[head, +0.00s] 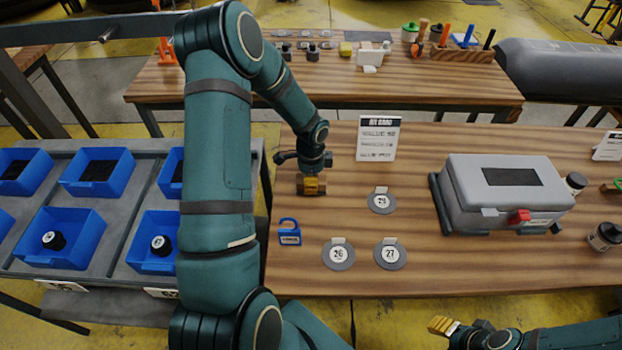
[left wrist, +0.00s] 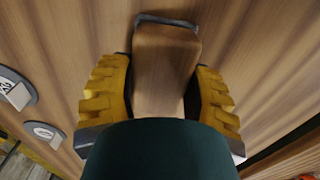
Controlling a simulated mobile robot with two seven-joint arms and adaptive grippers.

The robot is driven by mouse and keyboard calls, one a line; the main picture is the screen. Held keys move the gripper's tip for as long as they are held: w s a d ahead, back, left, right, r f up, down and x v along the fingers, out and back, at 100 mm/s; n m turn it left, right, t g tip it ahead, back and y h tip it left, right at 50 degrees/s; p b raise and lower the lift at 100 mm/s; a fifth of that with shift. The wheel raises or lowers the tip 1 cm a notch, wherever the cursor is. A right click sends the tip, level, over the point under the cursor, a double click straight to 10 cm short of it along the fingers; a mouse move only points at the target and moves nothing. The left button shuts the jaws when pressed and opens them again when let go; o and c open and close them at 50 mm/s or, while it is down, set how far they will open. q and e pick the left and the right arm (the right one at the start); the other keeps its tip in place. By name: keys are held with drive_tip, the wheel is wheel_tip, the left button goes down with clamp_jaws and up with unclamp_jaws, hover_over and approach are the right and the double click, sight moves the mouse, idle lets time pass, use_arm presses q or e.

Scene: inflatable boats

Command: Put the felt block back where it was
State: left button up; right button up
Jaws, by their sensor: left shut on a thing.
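The felt block (left wrist: 165,70) is a wooden block with a dark grey layer along its far end, seen in the left wrist view. My left gripper (left wrist: 160,95) is shut on it, with one yellow ribbed finger on each side. In the head view my left gripper (head: 312,187) is low over the left part of the wooden table (head: 300,215), and the block is mostly hidden by it. I cannot tell whether the block touches the table. My right gripper (head: 443,326) is at the bottom, off the table's front edge, its finger gap unclear.
Grey discs numbered 26 (head: 338,254), 27 (head: 390,254) and 29 (head: 382,201) lie nearby. A blue padlock (head: 289,232) lies at the left edge. A sign (head: 378,138) stands behind. A grey case (head: 505,193) sits right. Blue bins (head: 75,238) are on the left.

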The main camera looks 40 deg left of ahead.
use_arm(q)
drive_tip(key=o, duration=1.2)
drive_tip(key=shift+r+p, duration=0.25)
drive_tip(key=shift+p, duration=0.05)
wheel_tip(320, 180, up, 12)
drive_tip(key=p, duration=0.1)
drive_tip(key=shift+p, duration=0.4)
